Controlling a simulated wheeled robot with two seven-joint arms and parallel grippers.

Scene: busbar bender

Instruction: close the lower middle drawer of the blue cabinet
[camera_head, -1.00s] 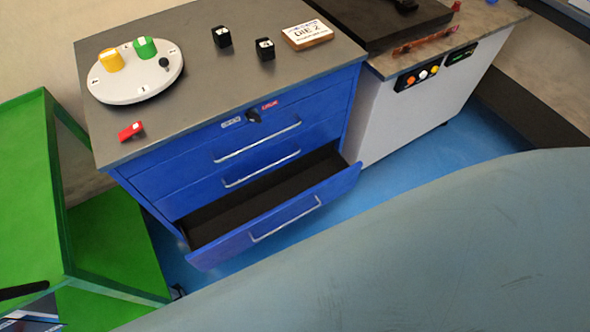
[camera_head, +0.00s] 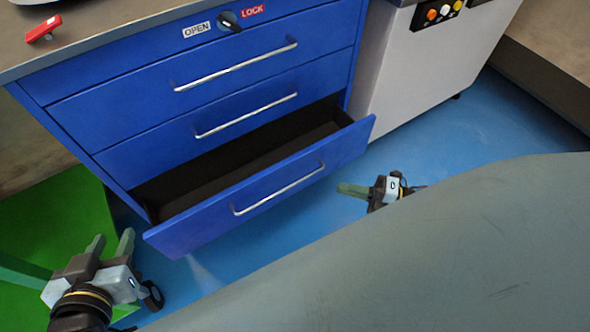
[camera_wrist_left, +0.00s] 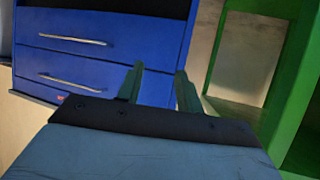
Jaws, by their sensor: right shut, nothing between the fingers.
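The blue cabinet (camera_head: 120,155) has a stack of three drawers with silver handles. The lowest drawer (camera_head: 190,235) is pulled out and its dark inside shows empty; the two drawers above are shut. My left gripper (camera_head: 112,243) is open and empty, low at the left, in front of and left of the open drawer's front. My right gripper (camera_head: 340,188) is shut and empty, right of the drawer front and apart from it. In the left wrist view, my left gripper's fingers (camera_wrist_left: 160,82) stand apart before the cabinet (camera_wrist_left: 110,20), which appears upside down.
A lock knob (camera_head: 230,22) with OPEN and LOCK labels sits above the top drawer. A green rack (camera_head: 55,225) stands at the left, close to my left gripper. A white machine (camera_head: 425,65) adjoins the cabinet's right side. Blue floor (camera_head: 450,140) is free at right.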

